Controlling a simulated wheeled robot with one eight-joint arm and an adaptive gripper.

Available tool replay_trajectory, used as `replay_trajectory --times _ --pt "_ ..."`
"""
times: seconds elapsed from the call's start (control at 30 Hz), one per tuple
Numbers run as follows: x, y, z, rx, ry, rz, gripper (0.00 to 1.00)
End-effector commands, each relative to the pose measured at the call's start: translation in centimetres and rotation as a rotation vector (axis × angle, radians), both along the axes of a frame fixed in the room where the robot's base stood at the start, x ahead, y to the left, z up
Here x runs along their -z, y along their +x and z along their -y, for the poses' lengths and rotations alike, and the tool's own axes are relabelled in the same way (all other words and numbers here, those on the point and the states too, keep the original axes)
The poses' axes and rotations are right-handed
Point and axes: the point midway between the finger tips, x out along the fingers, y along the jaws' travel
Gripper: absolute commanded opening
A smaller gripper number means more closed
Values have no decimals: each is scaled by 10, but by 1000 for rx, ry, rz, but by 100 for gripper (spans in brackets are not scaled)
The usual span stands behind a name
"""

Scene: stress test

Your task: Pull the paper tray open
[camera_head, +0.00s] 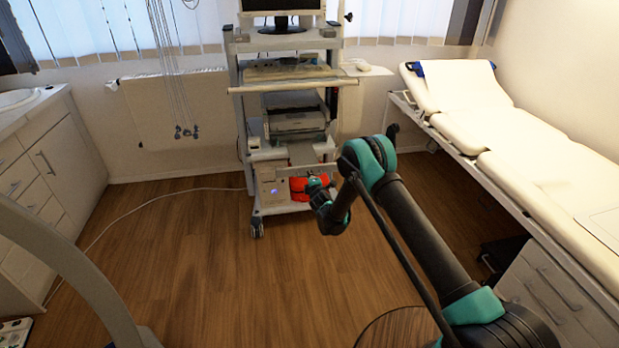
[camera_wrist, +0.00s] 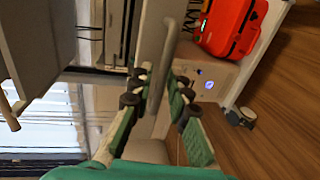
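A pale tray or drawer front (camera_wrist: 152,35) with a grey bar handle (camera_wrist: 168,55) shows in the wrist view. In the head view, the bar handle (camera_head: 292,172) crosses low on the wheeled cart, below the printer (camera_head: 296,122). My gripper (camera_wrist: 158,84) is open, with its green fingers on either side of the handle's near end. I see gaps between the fingers and the bar, but cannot tell how deep the bar lies between them. In the head view my gripper (camera_head: 317,182) is in front of the cart's lower part and partly hides the handle's right end.
A red case (camera_head: 299,194) and a beige box with a lit button (camera_head: 273,190) sit on the cart's bottom shelf. An exam couch (camera_head: 520,150) stands right, cabinets (camera_head: 45,165) left. A cable (camera_head: 150,205) lies on the otherwise clear middle floor.

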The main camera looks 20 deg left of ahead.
Motion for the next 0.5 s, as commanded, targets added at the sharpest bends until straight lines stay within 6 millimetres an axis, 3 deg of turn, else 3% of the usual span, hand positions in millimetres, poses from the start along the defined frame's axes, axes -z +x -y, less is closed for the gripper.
replay_trajectory --times 0.3,0.5 --pt "-10 -40 24 -1 -1 0 17" --pt "-14 -57 34 0 0 0 17"
